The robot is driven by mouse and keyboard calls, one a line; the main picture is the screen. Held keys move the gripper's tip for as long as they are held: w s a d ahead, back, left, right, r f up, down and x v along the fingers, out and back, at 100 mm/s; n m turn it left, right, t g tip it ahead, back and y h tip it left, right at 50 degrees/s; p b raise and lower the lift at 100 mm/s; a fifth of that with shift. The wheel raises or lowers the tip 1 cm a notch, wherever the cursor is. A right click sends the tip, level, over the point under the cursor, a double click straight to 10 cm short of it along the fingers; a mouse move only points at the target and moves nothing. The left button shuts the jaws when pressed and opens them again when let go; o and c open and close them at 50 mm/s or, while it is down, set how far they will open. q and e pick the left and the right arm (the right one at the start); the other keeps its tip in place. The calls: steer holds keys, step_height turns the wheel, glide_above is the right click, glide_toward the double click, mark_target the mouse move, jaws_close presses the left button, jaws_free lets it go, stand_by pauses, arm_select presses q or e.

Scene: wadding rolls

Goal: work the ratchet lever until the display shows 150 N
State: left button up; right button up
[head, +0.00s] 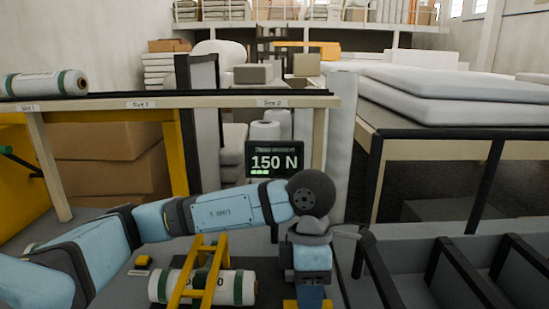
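The display (275,160) is a dark panel in the middle of the head view. It reads 150 N in pale green digits, with small green bars below. My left arm comes in from the left and bends down at a dark round joint. My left gripper (308,286) points down near the bottom edge, over a small blue and yellow part (311,297). That part may belong to the ratchet, but I cannot make out the lever. The fingertips are too hidden to tell open from shut. My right gripper is not in view.
A white roll with green bands (164,287) lies under a yellow frame (202,270), left of the gripper. Another roll (42,84) lies on the shelf (190,101) behind. Dark dividers (455,268) stand at right.

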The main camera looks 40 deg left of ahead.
arm_select(q)
steer(key=p+v, duration=0.3)
steer(key=v, duration=0.4)
stand_by(0.4)
steer(key=shift+r, duration=0.15)
steer(key=shift+r+p, duration=1.75)
steer(key=shift+r, duration=1.15)
